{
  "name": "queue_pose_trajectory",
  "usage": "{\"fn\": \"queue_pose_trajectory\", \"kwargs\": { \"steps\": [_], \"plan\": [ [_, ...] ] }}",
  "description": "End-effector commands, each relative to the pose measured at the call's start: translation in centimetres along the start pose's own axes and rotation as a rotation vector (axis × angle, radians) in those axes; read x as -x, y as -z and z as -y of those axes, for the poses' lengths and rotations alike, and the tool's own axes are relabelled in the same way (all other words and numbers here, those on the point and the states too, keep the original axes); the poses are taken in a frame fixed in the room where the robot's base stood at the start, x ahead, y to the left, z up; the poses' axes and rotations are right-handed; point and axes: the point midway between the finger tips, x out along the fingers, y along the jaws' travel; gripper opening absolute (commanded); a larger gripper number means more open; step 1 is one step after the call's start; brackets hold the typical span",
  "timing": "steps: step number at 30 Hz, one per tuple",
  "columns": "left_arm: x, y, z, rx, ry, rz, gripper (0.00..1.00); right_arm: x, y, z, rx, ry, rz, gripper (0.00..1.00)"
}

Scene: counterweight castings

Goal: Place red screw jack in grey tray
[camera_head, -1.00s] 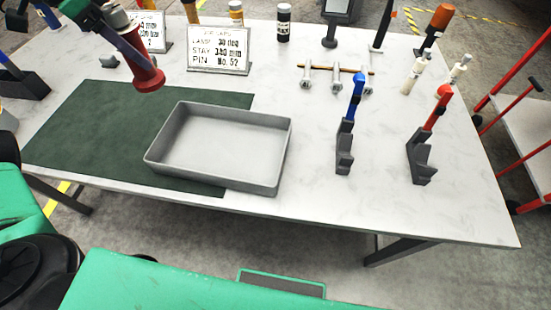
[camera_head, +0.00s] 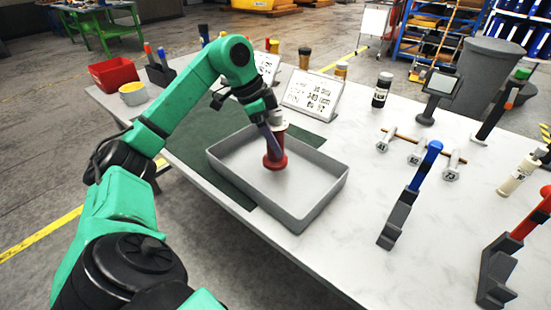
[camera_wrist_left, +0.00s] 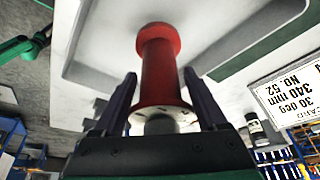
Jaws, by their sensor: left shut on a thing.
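The red screw jack (camera_head: 274,152) is a red spool-like body with a pale top. My left gripper (camera_head: 270,130) is shut on it and holds it upright, over the inside of the grey tray (camera_head: 322,203). I cannot tell whether its base touches the tray floor. In the left wrist view the red screw jack (camera_wrist_left: 160,70) stands between the two dark fingers of my left gripper (camera_wrist_left: 160,100), with the pale grey tray (camera_wrist_left: 95,75) around its far end. My right gripper is not in view.
The tray sits partly on a dark green mat (camera_head: 195,148). A sign (camera_head: 312,94) and a dark bottle (camera_head: 382,90) stand behind it. A blue-handled tool in a grey holder (camera_head: 400,215) stands to the right.

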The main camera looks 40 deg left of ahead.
Motion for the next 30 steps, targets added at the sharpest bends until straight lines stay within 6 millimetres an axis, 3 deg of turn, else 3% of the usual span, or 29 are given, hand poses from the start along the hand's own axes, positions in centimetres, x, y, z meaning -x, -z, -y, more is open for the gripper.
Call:
{"fn": "queue_pose_trajectory", "kwargs": {
  "steps": [6, 17, 18, 20, 26, 30],
  "plan": [
    [-3.3, -1.4, 0.0, 0.001, 0.0, -0.001, 0.0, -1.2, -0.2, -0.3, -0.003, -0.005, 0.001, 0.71],
    [-3.8, -1.6, 0.1, 0.0, 0.003, -0.004, 0.0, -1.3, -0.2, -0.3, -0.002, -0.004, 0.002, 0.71],
    [-3.9, -1.6, 0.0, 0.001, 0.002, -0.001, 0.78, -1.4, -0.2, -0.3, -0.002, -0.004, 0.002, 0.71],
    [-3.8, -1.6, 0.0, 0.001, 0.002, -0.001, 1.0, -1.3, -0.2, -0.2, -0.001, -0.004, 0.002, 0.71],
    [-3.8, -1.6, 0.0, 0.001, 0.002, -0.002, 1.0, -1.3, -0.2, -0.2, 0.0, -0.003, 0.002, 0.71],
    [-2.8, -1.4, 0.1, 0.001, 0.004, -0.002, 1.0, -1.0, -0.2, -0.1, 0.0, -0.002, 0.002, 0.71]
  ]
}}
